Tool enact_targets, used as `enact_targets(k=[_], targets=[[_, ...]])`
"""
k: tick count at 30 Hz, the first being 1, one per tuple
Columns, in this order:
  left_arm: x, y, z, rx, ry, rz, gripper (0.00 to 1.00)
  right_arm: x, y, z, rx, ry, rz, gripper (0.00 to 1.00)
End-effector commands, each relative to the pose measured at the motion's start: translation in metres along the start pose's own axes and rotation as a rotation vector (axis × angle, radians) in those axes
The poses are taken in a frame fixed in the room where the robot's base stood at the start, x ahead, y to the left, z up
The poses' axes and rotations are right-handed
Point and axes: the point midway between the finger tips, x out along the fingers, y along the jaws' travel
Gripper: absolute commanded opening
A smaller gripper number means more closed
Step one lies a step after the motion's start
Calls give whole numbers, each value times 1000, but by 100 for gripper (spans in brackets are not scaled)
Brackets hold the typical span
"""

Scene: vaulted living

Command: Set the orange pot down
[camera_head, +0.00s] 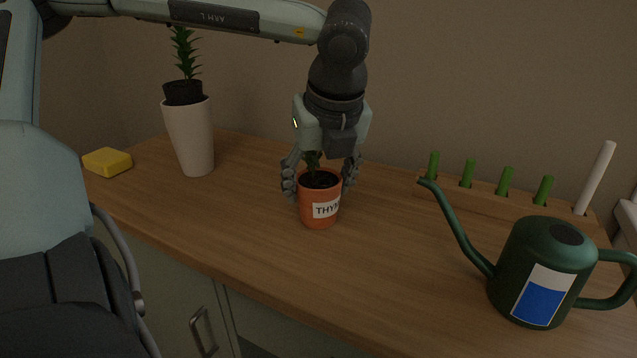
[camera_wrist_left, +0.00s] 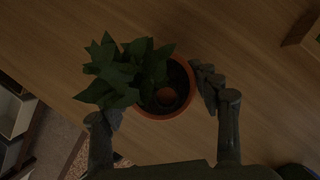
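The orange pot (camera_head: 319,215), labelled "THYM…", stands upright with dark soil and a leafy green plant; it also shows from above in the wrist view (camera_wrist_left: 186,114). My left gripper (camera_head: 320,184) points down over it, one finger on each side, and appears shut on the pot near its rim. In the wrist view my left gripper (camera_wrist_left: 158,97) has its right finger against the rim, while leaves hide the other fingertip. The pot's base is at or just above the wooden counter (camera_head: 250,215); I cannot tell which. My right gripper is not in view.
A tall white planter (camera_head: 190,135) stands behind left, with a yellow sponge (camera_head: 107,162) beside it. A dark green watering can (camera_head: 545,265) stands front right, its spout reaching left. A wooden rack with green pegs (camera_head: 505,181) lies behind it. Counter around the pot is clear.

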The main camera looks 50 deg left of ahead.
Motion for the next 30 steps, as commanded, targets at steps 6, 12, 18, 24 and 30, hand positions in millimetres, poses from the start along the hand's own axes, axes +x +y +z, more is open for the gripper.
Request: enact_targets(k=[6, 12, 18, 24, 30], targets=[[0, 0, 0, 0, 0, 0, 80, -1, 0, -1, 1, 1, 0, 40], [0, 0, 0, 0, 0, 0, 80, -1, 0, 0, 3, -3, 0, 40], [-3, 0, 1, 0, 0, 0, 80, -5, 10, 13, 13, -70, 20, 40], [-41, -1, 2, 0, -7, -5, 80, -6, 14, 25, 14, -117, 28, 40], [-86, -1, 2, 0, -6, -3, 80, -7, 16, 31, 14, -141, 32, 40]])
